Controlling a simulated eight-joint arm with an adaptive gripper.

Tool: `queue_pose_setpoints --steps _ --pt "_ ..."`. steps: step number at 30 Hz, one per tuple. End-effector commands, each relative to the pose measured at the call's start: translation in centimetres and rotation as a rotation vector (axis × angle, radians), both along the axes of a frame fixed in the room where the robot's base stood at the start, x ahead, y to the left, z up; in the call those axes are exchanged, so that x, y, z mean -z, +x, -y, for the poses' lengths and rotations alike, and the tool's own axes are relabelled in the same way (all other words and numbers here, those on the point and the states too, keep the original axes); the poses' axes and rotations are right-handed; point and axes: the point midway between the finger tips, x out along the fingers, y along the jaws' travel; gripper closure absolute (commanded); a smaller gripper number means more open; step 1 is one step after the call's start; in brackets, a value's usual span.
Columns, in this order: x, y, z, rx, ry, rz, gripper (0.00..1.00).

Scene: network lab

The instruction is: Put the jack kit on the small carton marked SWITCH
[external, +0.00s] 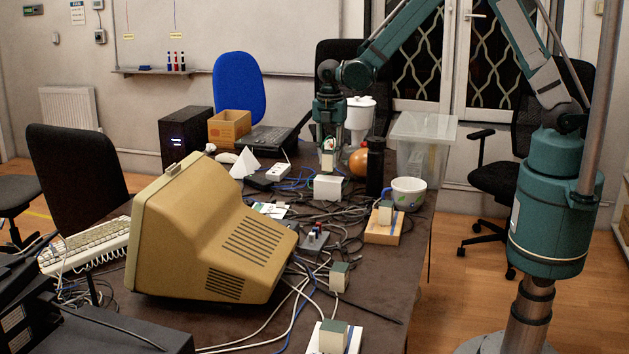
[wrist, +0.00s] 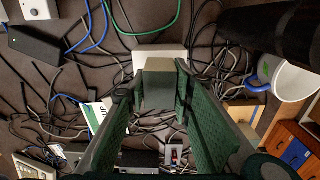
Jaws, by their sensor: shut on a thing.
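My gripper (external: 328,168) is over the middle of the cluttered table, pointing down. In the wrist view its green fingers (wrist: 160,105) are closed on the sides of a small grey-beige box, the jack kit (wrist: 158,90). In the external view the held kit is mostly hidden by the fingers. A small white carton (external: 328,189) lies directly below the gripper; it shows in the wrist view (wrist: 158,53) partly behind the kit. I cannot read any marking on it, nor tell whether the kit touches it.
A black bottle (external: 375,168) and a white mug (external: 408,194) stand close on the right. Similar small boxes stand on a wooden-coloured carton (external: 382,233), on the table (external: 340,277) and on a white carton in front (external: 333,337). Loose cables and a big beige monitor (external: 215,235) crowd the table.

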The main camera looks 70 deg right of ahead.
Motion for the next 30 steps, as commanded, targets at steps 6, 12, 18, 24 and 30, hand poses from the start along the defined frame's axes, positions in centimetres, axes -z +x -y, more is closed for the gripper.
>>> queue_pose_setpoints --steps 6,12,18,24,30 --pt "2.1 0.0 0.0 0.0 0.0 0.0 0.89" --pt "3.4 0.0 0.0 0.0 0.0 0.0 0.89" --pt "3.5 0.0 0.0 0.0 0.0 0.0 0.89" --pt "3.7 0.0 0.0 0.0 0.0 0.0 0.89" --pt "3.7 0.0 0.0 0.0 0.0 0.0 0.61"
